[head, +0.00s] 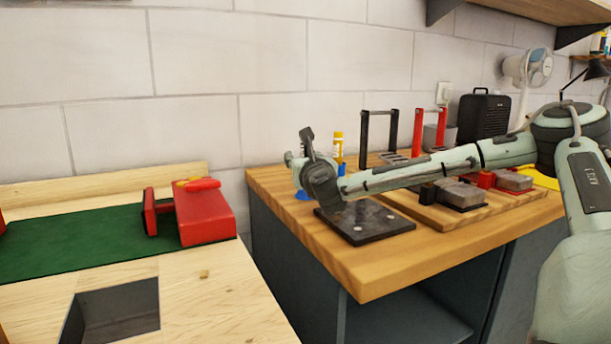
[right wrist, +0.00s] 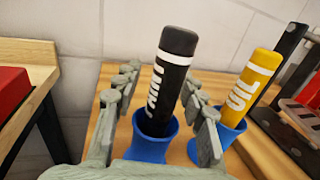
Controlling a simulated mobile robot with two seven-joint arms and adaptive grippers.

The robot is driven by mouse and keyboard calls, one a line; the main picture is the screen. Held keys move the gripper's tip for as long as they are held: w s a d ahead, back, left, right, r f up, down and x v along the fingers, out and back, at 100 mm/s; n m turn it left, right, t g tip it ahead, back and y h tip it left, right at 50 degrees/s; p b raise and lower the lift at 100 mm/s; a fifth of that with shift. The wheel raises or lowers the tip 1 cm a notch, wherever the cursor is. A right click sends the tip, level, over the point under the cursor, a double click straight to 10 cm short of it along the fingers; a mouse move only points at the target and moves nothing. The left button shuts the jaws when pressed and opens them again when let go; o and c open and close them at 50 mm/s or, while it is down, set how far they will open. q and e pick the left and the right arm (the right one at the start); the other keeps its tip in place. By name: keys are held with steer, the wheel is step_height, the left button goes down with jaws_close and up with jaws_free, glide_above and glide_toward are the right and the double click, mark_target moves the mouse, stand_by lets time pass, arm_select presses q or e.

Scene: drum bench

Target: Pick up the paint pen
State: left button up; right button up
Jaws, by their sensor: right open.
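A black paint pen (right wrist: 170,80) with white lettering stands upright, slightly tilted, in a blue cup (right wrist: 152,143) in the right wrist view. My right gripper (right wrist: 161,85) is open, with one finger on each side of the black pen. I cannot tell whether either finger touches it. A yellow pen (right wrist: 250,83) with white marks stands in a second blue cup (right wrist: 224,134) to the right, outside the fingers. The yellow pen also shows in the head view (head: 338,147), behind my right gripper (head: 298,160). There the gripper largely hides the black pen's cup. My left gripper is out of view.
A dark square plate (head: 365,223) lies on the wooden bench (head: 375,275) below my right arm. Black and red upright frames (head: 378,137) stand behind. At left, a red clamp-like block (head: 205,212) sits on a green mat (head: 80,240). A gap separates the two benches.

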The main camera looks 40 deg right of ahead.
steer(key=c, duration=0.9)
